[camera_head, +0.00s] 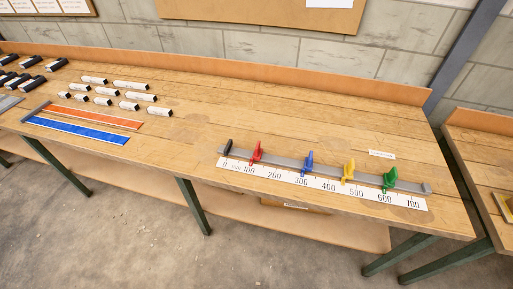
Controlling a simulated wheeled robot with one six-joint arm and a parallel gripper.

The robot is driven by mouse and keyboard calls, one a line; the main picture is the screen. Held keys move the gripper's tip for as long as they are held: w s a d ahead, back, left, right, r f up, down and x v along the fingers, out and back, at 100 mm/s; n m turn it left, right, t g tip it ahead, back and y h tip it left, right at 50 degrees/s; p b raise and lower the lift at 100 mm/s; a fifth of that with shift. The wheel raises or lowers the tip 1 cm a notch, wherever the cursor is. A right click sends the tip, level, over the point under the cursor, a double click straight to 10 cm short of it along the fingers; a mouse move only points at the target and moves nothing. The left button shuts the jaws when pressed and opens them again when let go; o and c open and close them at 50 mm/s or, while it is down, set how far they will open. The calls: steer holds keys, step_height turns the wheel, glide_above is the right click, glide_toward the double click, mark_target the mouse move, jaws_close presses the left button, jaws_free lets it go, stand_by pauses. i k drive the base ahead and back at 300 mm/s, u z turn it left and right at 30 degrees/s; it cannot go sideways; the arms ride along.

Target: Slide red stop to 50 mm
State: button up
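The red stop (256,152) sits upright on a grey rail (325,173) on the bench, just above the 100 mark of the white scale strip (326,185). The strip runs along the front of the rail and reads from 0 at the left to 700 at the right. A dark end piece (228,146) stands at the rail's left end, with a short bare stretch of rail between it and the red stop. My gripper is not in view.
A blue stop (307,162), a yellow stop (348,171) and a green stop (389,179) stand farther right on the rail. The bench (290,115) behind the rail is mostly clear.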

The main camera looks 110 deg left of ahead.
mark_target(258, 152)
steer(key=u, duration=3.65)
